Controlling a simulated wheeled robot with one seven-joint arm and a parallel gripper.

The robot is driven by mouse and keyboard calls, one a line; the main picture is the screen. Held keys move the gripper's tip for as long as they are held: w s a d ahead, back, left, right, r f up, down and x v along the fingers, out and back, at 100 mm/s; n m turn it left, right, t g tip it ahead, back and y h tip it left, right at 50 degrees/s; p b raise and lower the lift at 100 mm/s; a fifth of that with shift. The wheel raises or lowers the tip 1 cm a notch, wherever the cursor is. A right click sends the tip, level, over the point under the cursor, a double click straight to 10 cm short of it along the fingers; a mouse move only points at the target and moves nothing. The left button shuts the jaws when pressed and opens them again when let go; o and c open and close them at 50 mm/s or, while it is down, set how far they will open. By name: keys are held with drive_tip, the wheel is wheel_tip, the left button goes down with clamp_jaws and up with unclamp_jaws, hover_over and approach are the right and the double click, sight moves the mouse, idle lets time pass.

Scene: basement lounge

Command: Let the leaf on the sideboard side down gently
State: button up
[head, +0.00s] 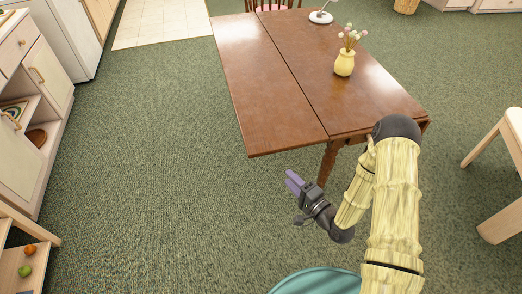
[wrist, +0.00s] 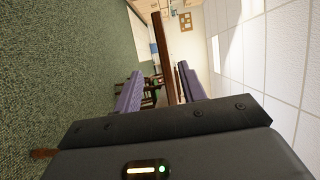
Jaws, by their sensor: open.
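The wooden table has a long seam, and the leaf (head: 258,95) left of it, facing the cabinets, is up and level with the tabletop (head: 345,90). Nothing stands on that leaf. My gripper (head: 292,181) is open and empty just off the leaf's near end, apart from it in the head view. In the wrist view, the leaf (wrist: 163,50) shows edge-on as a brown strip, lined up between the two purple fingers (wrist: 160,78). I cannot tell how far it is from the fingertips. The leaf's underside and any support there are hidden in the head view.
A yellow vase with flowers (head: 344,63) and a white lamp base (head: 320,17) stand on the tabletop. A table leg (head: 327,165) is beside my arm. Cabinets (head: 40,75) line the left; open green carpet (head: 150,150) lies between. A pale chair (head: 508,135) is right.

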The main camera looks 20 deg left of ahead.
sight(260, 148)
drive_tip(key=shift+r, duration=0.1)
drive_tip(key=x, duration=1.7)
drive_tip(key=shift+a+r+p, duration=0.1)
drive_tip(key=shift+p, duration=0.2)
clamp_jaws()
